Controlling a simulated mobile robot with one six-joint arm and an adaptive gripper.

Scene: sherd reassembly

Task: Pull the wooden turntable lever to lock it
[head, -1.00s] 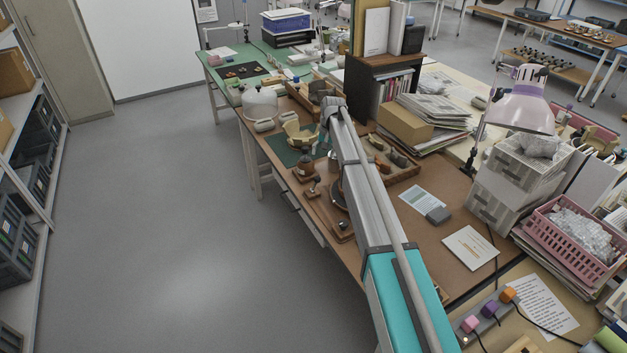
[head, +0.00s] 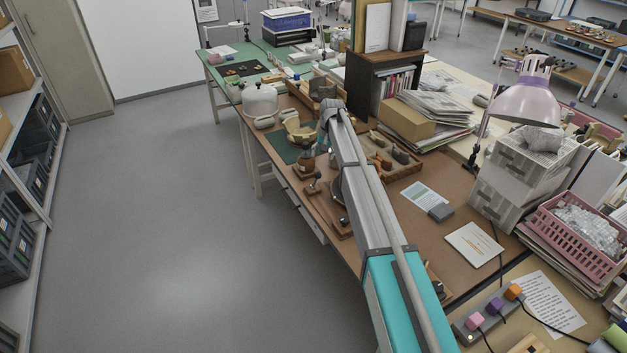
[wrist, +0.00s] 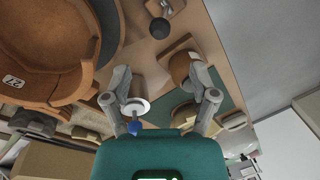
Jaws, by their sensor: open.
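In the wrist view, a large brown vessel or sherd assembly (wrist: 45,45) with a numbered label fills the left, beside a dark curved rim that looks like the turntable (wrist: 108,28). A dark ball knob (wrist: 160,28) on a short metal stem stands on the bench near the top; it looks like the lever, though I cannot be sure. My gripper (wrist: 166,96) is open, its two fingers apart and nothing clearly held between them. The knob is beyond the fingertips, apart from them. In the head view my arm hides most of the turntable (head: 337,188).
A brown rounded piece on a wooden base (wrist: 181,68) is close to the right finger. A white-topped metal cylinder with a blue part (wrist: 135,105) is by the left finger. A wooden tray of sherds (head: 400,168) lies right of my arm. Floor left of the bench is clear.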

